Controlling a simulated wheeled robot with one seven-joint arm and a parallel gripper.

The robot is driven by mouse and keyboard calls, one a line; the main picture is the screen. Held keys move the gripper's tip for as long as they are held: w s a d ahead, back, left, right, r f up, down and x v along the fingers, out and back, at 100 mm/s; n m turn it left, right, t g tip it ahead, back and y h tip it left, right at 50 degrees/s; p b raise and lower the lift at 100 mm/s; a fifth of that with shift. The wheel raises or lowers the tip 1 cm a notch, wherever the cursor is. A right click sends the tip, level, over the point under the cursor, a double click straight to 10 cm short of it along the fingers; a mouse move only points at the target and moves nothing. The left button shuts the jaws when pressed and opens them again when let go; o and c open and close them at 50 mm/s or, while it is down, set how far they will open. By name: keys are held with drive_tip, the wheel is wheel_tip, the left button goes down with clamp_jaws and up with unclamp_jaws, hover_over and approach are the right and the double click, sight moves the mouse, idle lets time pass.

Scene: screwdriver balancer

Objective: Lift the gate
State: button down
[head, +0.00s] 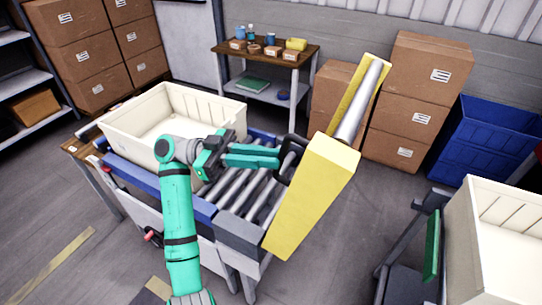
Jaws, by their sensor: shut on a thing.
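The gate is a yellow beam with a metal roller (362,103) at its upper part and a yellow box-like section (312,185). It stands tilted at the right end of the roller conveyor (262,190), its top leaning right. A dark handle (287,152) sticks out of its left side. My teal gripper (283,157) reaches from the left and is shut on this handle. The fingertips are partly hidden at the handle.
A cream bin (128,125) stands on the conveyor's left part. Another cream bin (470,250) is at lower right beside a dark cart. Stacked cartons (425,80), blue crates (495,125) and a small wooden table (232,52) stand behind. Floor is clear between conveyor and cart.

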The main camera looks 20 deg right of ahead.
drive_tip(key=shift+w+r, duration=0.15)
drive_tip(key=shift+r, duration=0.05)
drive_tip(key=c, duration=1.8)
unclamp_jaws()
drive_tip(key=shift+o, duration=0.2)
drive_tip(key=shift+a+f, duration=0.1)
drive_tip(key=v, duration=1.1)
